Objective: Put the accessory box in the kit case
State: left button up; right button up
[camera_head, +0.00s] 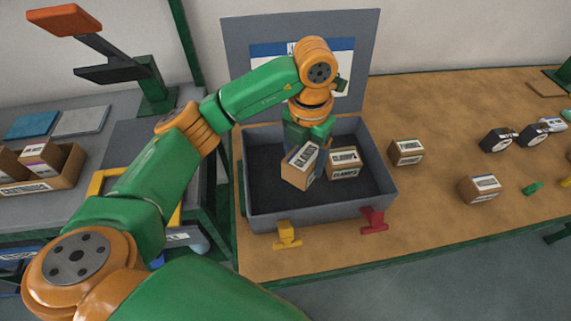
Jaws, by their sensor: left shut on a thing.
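The kit case (262,216) is a grey open case on the wooden table, its lid raised at the back. My left arm reaches over it from the left. My left gripper (306,142) points down into the case and is shut on a small brown cardboard box (296,174) with a white label. This box is tilted and shows over the inside of the case; I cannot tell whether it touches the floor. A second labelled cardboard box (344,163) is in the case, just right of the held one. The fingertips are partly hidden. My right gripper is not in view.
Two more cardboard boxes, one near the case (406,152) and one farther right (480,189), stand on the table. Black items (498,139) lie beyond them. Yellow (287,236) and red (374,221) latches stick out in front. A grey bench (110,150) is at left.

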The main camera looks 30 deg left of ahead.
pick_arm(q)
jog(key=a+f, duration=0.2)
jog(key=w+a+f, duration=0.1)
jog(key=a+f, duration=0.1)
jog(key=w+a+f, duration=0.1)
jog(key=a+f, duration=0.1)
jog(key=f, duration=0.1)
jog(key=f+p, duration=0.1)
jog(key=f, duration=0.1)
jog(key=shift+a+f, duration=0.1)
jog(key=shift+a, duration=0.2)
jog(key=shift+f, duration=0.3)
jog(key=shift+f, duration=0.1)
jog(key=o, duration=1.5)
jog(key=shift+r, duration=6.15)
